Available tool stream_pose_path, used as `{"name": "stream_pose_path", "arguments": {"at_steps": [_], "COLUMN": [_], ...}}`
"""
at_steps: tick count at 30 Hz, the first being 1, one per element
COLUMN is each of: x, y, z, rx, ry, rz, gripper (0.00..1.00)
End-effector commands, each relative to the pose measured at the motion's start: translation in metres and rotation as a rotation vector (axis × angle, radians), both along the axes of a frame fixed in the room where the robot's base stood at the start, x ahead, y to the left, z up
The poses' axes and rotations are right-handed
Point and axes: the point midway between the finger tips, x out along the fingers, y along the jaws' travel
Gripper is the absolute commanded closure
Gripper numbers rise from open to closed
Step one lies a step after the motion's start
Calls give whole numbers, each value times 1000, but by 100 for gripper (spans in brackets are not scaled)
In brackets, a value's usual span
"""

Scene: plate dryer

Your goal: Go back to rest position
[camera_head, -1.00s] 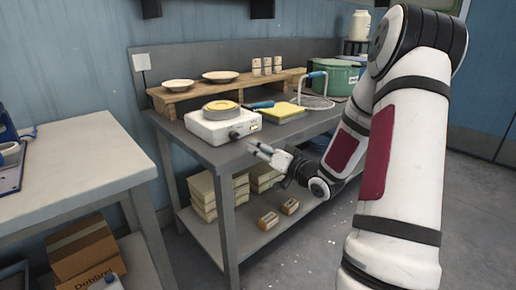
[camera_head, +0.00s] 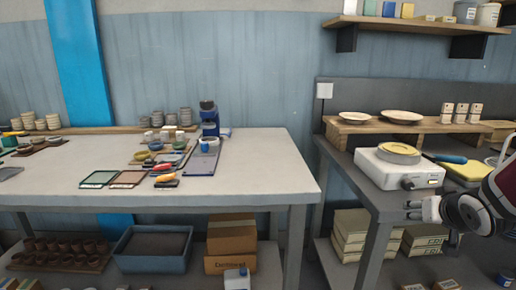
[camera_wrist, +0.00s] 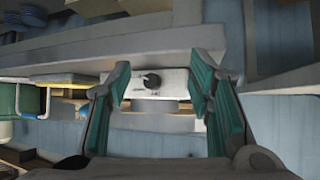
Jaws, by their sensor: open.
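My gripper (camera_head: 416,209) is at the right of the head view, in front of the grey bench's near edge and below the white plate dryer (camera_head: 400,171). Its two fingers are apart with nothing between them. In the wrist view my gripper (camera_wrist: 163,115) shows as two green-lined fingers, open and empty. The dryer with its dark knob (camera_wrist: 152,81) lies beyond them, apart from the fingers. A round tan plate (camera_head: 399,151) sits on top of the dryer. Part of my arm shows at the right edge of the head view.
A pale table (camera_head: 259,170) with small tools stands at the left, with a gap before the grey bench (camera_head: 377,205). A wooden riser (camera_head: 346,131) holds two shallow dishes. A yellow pad (camera_head: 463,169) lies right of the dryer. Boxes (camera_head: 352,228) fill the lower shelf.

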Motion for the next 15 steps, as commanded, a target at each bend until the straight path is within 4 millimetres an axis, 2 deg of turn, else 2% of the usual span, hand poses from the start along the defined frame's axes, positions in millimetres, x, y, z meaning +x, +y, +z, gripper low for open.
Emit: {"name": "stream_pose_path", "arguments": {"at_steps": [1, 5, 8, 15], "x": [-12, -54, -93, -200], "y": [13, 39, 63, 130], "z": [10, 23, 31, 39], "rx": [-33, -75, -82, -18], "ry": [50, 196, 306, 556], "rz": [-8, -42, -54, -9], "gripper": [53, 53, 53, 53]}}
